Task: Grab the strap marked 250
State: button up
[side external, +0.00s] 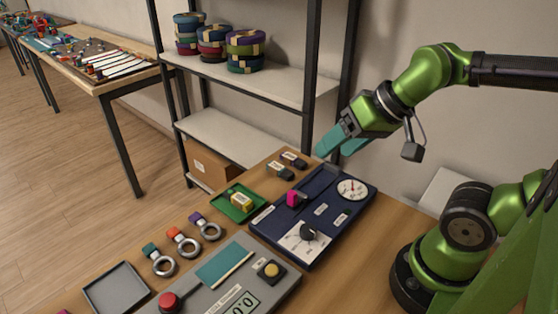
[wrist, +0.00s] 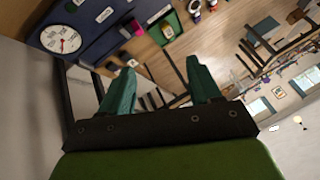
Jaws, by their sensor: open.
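I cannot pick out a strap marked 250; no such number is readable. Two small dark pieces with pale labels, a nearer one (side external: 279,171) and a farther one (side external: 294,159), lie at the table's back edge. Three metal rings with coloured tabs lie in a row: teal (side external: 161,261), orange (side external: 185,242) and purple (side external: 206,227). My gripper (side external: 336,149) is open and empty, raised above the far end of the navy panel. Its two teal fingers are spread apart in the wrist view (wrist: 161,64).
The navy panel (side external: 264,222) carries a round dial (side external: 353,189), a magenta piece (side external: 296,198) and a black knob (side external: 308,233). A green tray (side external: 226,209) holds a yellowish block (side external: 242,201). A grey console (side external: 218,299) and an empty grey tray (side external: 116,288) are nearer. Shelving (side external: 250,78) stands behind.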

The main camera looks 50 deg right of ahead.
jog(key=shift+d+r, duration=0.1)
jog(key=shift+r, duration=0.3)
jog(key=shift+d, duration=0.1)
jog(key=n+g+h, duration=0.2)
jog(key=n, duration=0.2)
send_over(294, 158)
jog(key=s, duration=0.2)
jog(key=f, duration=1.9)
jog(key=shift+d, duration=0.2)
jog(key=shift+x, duration=2.65)
jog(key=shift+s+a+f, duration=0.15)
jog(key=shift+f, duration=0.1)
